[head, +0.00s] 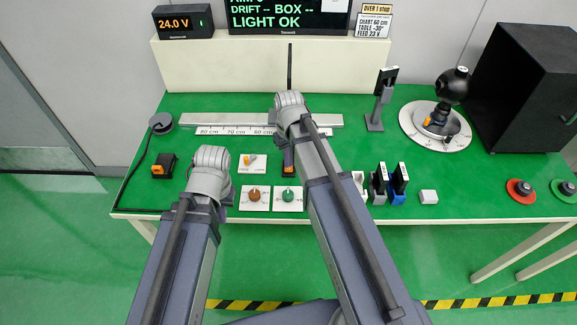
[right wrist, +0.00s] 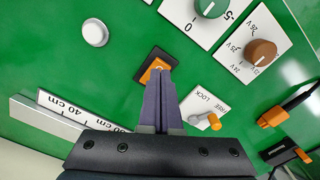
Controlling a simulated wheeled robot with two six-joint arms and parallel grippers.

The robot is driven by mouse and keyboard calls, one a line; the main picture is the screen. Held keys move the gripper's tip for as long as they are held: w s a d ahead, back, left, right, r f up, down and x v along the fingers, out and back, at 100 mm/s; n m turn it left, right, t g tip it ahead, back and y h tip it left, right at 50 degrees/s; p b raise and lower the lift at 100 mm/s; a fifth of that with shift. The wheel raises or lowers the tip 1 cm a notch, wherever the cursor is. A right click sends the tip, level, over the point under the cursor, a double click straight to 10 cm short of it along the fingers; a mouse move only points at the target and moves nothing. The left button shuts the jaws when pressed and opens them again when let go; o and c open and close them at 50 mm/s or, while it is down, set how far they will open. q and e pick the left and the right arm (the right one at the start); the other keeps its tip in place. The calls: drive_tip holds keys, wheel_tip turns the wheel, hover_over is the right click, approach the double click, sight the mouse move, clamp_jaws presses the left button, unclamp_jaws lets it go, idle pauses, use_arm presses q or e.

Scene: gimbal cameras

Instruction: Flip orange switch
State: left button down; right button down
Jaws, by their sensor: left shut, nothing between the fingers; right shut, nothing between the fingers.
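The orange switch (right wrist: 153,72) is an orange rocker in a square black frame on the green table, ahead of my right gripper in the right wrist view. My right gripper (right wrist: 159,74) is shut and empty. Its fingertips overlap the rocker and cover part of it; I cannot tell whether they touch. In the head view my right gripper (head: 288,158) points down over this spot, above the green knob, and the switch is mostly hidden. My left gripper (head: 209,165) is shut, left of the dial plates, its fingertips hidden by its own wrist.
A lever plate marked LOCK and FREE (right wrist: 196,98) lies beside the switch. A green knob (head: 289,195) and brown knob (head: 254,196) sit in front. A black box with orange (head: 163,167) is at left. A ruler (head: 226,130) lies behind.

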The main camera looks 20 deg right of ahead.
sight(288, 169)
drive_tip(key=shift+f+b, duration=0.95)
idle(0.6)
drive_tip(key=shift+r, duration=0.1)
wheel_tip(288, 169, up, 7)
drive_tip(key=p, duration=0.7)
drive_tip(key=shift+s+a, duration=0.1)
drive_tip(key=s+a+n+h, duration=0.1)
drive_tip(key=s+a, duration=0.9)
drive_tip(key=s, duration=0.4)
drive_tip(key=shift+a, duration=0.15)
idle(0.3)
